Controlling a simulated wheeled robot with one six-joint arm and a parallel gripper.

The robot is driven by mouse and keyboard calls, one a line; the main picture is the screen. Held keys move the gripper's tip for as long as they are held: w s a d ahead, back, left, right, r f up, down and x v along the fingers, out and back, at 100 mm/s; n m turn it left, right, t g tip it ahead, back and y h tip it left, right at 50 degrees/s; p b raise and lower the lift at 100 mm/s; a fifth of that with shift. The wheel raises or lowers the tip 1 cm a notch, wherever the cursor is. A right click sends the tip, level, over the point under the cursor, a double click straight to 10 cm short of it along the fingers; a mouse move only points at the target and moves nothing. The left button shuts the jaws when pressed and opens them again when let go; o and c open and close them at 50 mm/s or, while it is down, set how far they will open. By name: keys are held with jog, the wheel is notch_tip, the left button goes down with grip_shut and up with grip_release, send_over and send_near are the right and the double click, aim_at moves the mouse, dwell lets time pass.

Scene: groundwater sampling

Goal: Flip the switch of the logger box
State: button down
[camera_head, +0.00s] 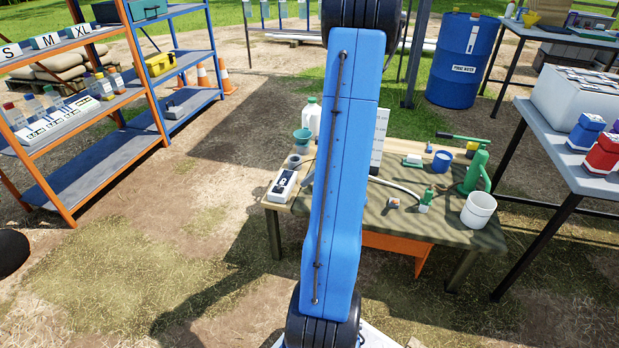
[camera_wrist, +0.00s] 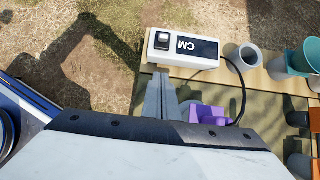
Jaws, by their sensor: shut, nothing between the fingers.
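The logger box (camera_head: 283,184) is a small white box with a dark panel at the left end of the low table. In the wrist view the logger box (camera_wrist: 207,60) lies at the top middle, its dark panel marked "CM". Its switch (camera_wrist: 163,41), pale in a dark frame, is at the left end of its top face. My gripper (camera_wrist: 160,76) is shut and empty, its fingertips just below the switch end of the box in the picture. I cannot tell whether they touch it. In the head view my blue arm hides most of my gripper.
A dark cable runs from the box. A grey cup (camera_wrist: 243,58) and a teal funnel (camera_wrist: 304,56) stand to its right, and a purple object (camera_wrist: 207,114) lies near my fingers. A shelf rack (camera_head: 150,110) stands at the left. Bare ground lies left of the table (camera_head: 440,232).

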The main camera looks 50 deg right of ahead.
aim_at(281, 182)
jog(key=x, duration=0.6)
jog(key=shift+f, duration=0.1)
jog(key=shift+w+a+r, duration=0.2)
jog(key=shift+w+r, duration=0.15)
jog(key=shift+w, duration=0.15)
jog(key=shift+w+a+r, duration=0.2)
jog(key=shift+w+r, duration=0.15)
jog(key=shift+w, duration=0.2)
jog(key=shift+w+a+r, duration=0.2)
jog(key=shift+w+r, duration=0.1)
jog(key=shift+w, duration=0.3)
jog(key=shift+w+a+r+g+h, duration=0.15)
jog(key=shift+w+r+g+h, duration=0.2)
jog(key=shift+g, duration=0.35)
jog(key=shift+w+a+r+g, duration=0.1)
jog(key=shift+w+r+g, duration=0.05)
jog(key=shift+g, duration=0.25)
jog(key=shift+w+a+r+g+h, duration=0.2)
jog(key=shift+w+g+h, duration=0.25)
jog(key=shift+g, duration=0.35)
jog(key=shift+w+a+r+g+h, duration=0.1)
jog(key=shift+w+r+g+h, duration=0.25)
jog(key=shift+g, duration=0.45)
jog(key=shift+r, duration=0.15)
